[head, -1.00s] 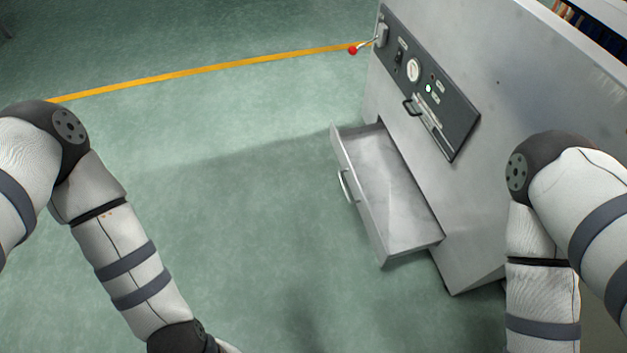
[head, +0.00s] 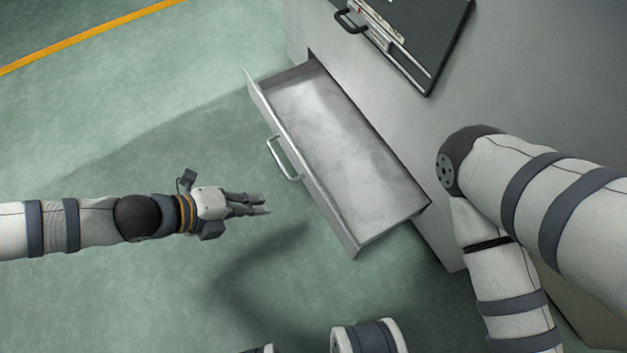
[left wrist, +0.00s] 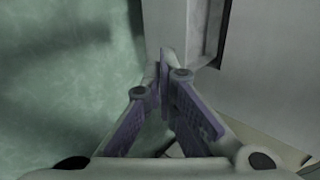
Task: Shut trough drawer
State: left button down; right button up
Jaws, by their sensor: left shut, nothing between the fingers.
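The trough drawer (head: 340,140) is a grey metal tray pulled well out of the cabinet, with a bare, smudged bottom. Its front panel (head: 315,185) carries a silver bar handle (head: 284,160). My left gripper (head: 266,203) is shut and empty. It points toward the drawer front, a little below the handle and apart from it in the head view. In the left wrist view the closed fingertips (left wrist: 163,75) show in the middle, with pale grey metal beyond them. My right gripper is not in view; only my right arm shows at the right.
The grey cabinet (head: 480,90) stands at the upper right, with a dark panel (head: 440,35) and a small black handle (head: 350,22) above the drawer. Green floor (head: 150,120) in front of the drawer is clear. A yellow line (head: 90,38) crosses the floor at the upper left.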

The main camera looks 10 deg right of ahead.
pick_arm(q)
jog(key=w, duration=0.1)
jog(key=b, duration=0.5)
send_near(316, 188)
jog(key=shift+n, duration=0.3)
jog(key=shift+x, duration=2.95)
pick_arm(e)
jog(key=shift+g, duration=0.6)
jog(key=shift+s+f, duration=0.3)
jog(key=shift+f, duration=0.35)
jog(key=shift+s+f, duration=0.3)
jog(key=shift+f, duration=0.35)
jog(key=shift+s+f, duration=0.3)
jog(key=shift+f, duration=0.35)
pick_arm(q)
jog(key=shift+f, duration=0.15)
